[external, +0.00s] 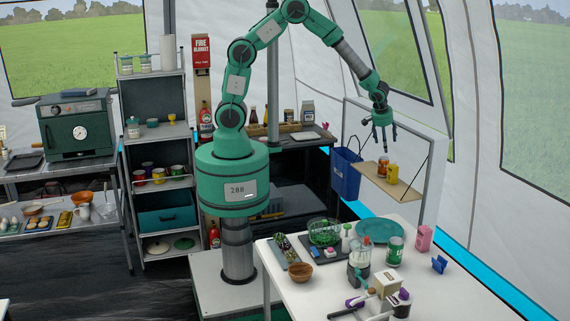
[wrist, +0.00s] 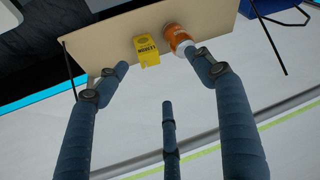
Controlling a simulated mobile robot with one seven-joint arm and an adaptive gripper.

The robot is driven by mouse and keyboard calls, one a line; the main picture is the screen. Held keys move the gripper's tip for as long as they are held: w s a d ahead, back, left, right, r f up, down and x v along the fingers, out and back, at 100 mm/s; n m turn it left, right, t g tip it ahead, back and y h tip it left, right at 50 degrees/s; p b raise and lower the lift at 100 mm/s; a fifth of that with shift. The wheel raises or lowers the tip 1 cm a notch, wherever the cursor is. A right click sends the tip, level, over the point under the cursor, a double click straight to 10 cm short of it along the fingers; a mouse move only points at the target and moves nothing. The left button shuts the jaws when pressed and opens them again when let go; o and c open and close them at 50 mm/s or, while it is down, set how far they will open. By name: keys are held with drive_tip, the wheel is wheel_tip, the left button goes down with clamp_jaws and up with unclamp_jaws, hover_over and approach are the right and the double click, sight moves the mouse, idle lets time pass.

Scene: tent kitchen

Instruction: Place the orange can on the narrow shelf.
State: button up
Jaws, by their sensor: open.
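The orange can (external: 383,165), with a pale end, is on the narrow shelf (external: 370,184), a tan board hung by a side frame. A yellow box (external: 392,175) stands beside the can. My gripper (external: 383,141) is above the shelf, fingers spread and empty. In the wrist view, the can (wrist: 178,38) is near the shelf's edge, right of the yellow box (wrist: 147,50). The right finger of my gripper (wrist: 160,62) overlaps the can's lower edge there; I cannot tell whether they touch. The shelf's bare part (wrist: 95,45) shows on the left.
A blue bin (external: 345,174) hangs left of the shelf. The white table (external: 440,295) below holds a teal plate (external: 379,231), a green can (external: 394,251), a pink carton (external: 424,238) and a blender (external: 359,262).

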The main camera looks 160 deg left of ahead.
drive_tip(key=w+d+r+m+t, duration=0.1)
drive_tip(key=w+d+r+m, duration=0.2)
drive_tip(key=w+d+r, duration=0.55)
drive_tip(key=w+d+r+m+t, duration=0.2)
drive_tip(key=w+d+r+m, duration=0.3)
drive_tip(key=w+d, duration=0.55)
drive_tip(key=w+d+r+m+t, duration=0.1)
drive_tip(key=w+d+r+m, duration=0.1)
drive_tip(key=w+d+r, duration=0.8)
drive_tip(key=s+d+r+m+t+h, duration=0.1)
drive_tip(key=d+r+m, duration=0.2)
drive_tip(key=d, duration=0.9)
drive_tip(key=s+d+r+m+t, duration=0.15)
drive_tip(key=d+m, duration=0.25)
drive_tip(key=d, duration=0.8)
drive_tip(key=s+d+r+m+h, duration=0.1)
drive_tip(key=s+d+m, duration=0.2)
drive_tip(key=d, duration=0.6)
drive_tip(key=s+d+r+m+t+h, duration=0.1)
drive_tip(key=s+d+m+h, duration=0.1)
drive_tip(key=s+d, duration=0.4)
drive_tip(key=d+m, duration=0.1)
drive_tip(key=d, duration=0.2)
drive_tip(key=shift+s+d+m, duration=0.25)
drive_tip(key=shift+m, duration=0.15)
drive_tip(key=shift+t, duration=0.25)
